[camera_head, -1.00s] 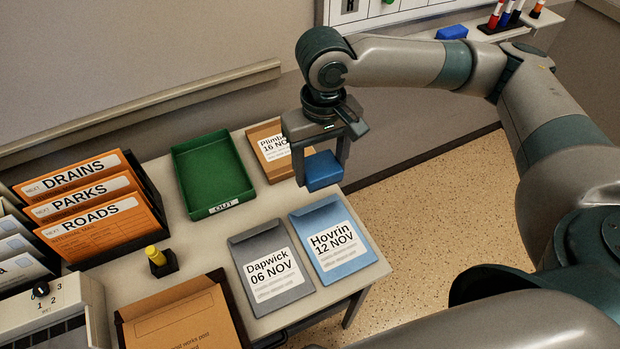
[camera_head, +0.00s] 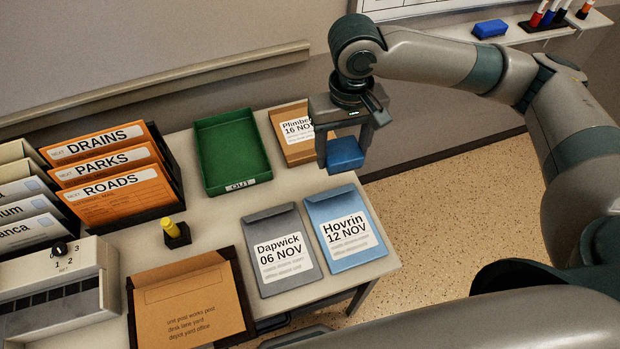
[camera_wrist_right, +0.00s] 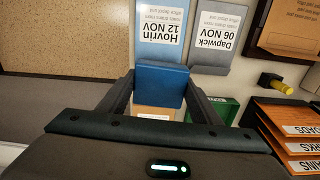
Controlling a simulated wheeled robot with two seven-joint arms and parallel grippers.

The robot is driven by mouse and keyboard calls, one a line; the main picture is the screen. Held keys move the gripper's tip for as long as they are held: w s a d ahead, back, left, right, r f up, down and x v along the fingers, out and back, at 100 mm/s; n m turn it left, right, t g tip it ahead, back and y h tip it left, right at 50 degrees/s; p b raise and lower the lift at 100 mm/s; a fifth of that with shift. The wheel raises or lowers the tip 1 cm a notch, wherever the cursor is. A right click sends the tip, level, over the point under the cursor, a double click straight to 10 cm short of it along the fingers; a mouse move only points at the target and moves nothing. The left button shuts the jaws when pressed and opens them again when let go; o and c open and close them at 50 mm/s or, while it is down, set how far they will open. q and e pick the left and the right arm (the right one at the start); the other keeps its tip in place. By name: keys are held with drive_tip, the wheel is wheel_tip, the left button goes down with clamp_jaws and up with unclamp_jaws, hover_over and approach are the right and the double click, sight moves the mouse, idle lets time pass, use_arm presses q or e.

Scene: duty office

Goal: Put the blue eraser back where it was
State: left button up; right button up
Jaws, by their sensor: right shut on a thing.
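The blue eraser (camera_head: 346,154) is a small blue block held between the fingers of my right gripper (camera_head: 345,148), which is shut on it. It hangs at the right edge of the table, between the Plimber envelope and the Hovrin envelope in the head view. In the right wrist view the eraser (camera_wrist_right: 160,83) sits between both fingers, in front of the blue Hovrin envelope. Another blue block (camera_head: 490,28) lies on the wall ledge at the upper right, left of the markers. My left gripper is not in view.
Markers (camera_head: 545,18) stand in a dark holder on the ledge (camera_head: 590,22). The table holds a green OUT tray (camera_head: 228,150), envelopes marked Plimber (camera_head: 290,140), Dapwick (camera_head: 280,245) and Hovrin (camera_head: 340,225), a yellow-topped stamp (camera_head: 175,232) and an orange file rack (camera_head: 115,175). Floor is clear to the right.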

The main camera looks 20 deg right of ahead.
drive_tip(key=shift+m, duration=0.8)
drive_tip(key=f, duration=0.1)
drive_tip(key=f+p, duration=0.1)
drive_tip(key=f, duration=0.1)
drive_tip(key=w+f, duration=0.1)
drive_tip(key=shift+a+f, duration=0.2)
drive_tip(key=shift+a, duration=0.15)
wheel_tip(320, 180, down, 6)
drive_tip(key=s+d+m+p, duration=0.1)
drive_tip(key=d+m, duration=0.1)
drive_tip(key=shift+p, duration=0.4)
drive_tip(key=shift+r, duration=0.1)
drive_tip(key=p, duration=0.2)
hover_over(310, 180)
wheel_tip(310, 180, down, 7)
drive_tip(key=shift+s+f+p, duration=0.1)
drive_tip(key=shift+f+p, duration=0.25)
drive_tip(key=shift+f, duration=0.05)
drive_tip(key=shift+f+p, duration=0.4)
drive_tip(key=shift+f, duration=1.2)
